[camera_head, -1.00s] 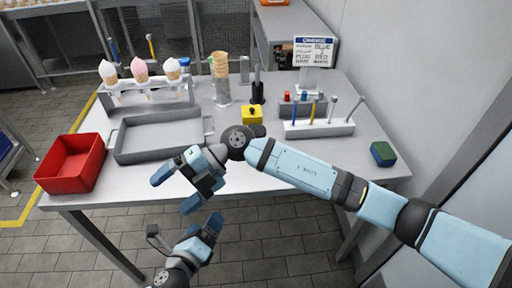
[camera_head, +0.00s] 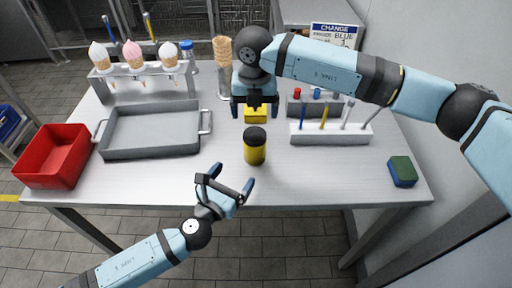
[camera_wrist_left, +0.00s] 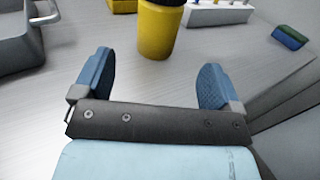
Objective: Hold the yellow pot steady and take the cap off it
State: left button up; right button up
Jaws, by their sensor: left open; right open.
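The yellow pot (camera_head: 255,153) stands upright near the middle of the table, with its black cap (camera_head: 255,134) on top. In the left wrist view the pot (camera_wrist_left: 158,34) stands beyond the fingertips, and its cap (camera_wrist_left: 167,2) is cut by the top edge. My left gripper (camera_head: 232,178) is open and empty, in front of the pot and a little left, not touching it. My right gripper (camera_head: 255,106) is open and points down behind the pot, its fingers either side of a black part above a yellow block (camera_head: 256,117). I cannot tell whether it touches these.
A grey tray (camera_head: 150,151) and a red bin (camera_head: 75,145) are on the left. Ice-cream cones stand in a rack (camera_head: 140,68) behind. A white tool holder (camera_head: 305,137) is right of the pot, and a green-blue sponge (camera_head: 402,171) is far right. The table front is clear.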

aim_at(250, 153)
pick_arm(q)
jog(key=x, duration=1.1)
grip_shut()
pick_arm(e)
jog(key=m, duration=0.8)
jog(key=shift+f+m, duration=0.15)
jog(key=shift+m, duration=0.25)
jog(key=shift+f, duration=3.9)
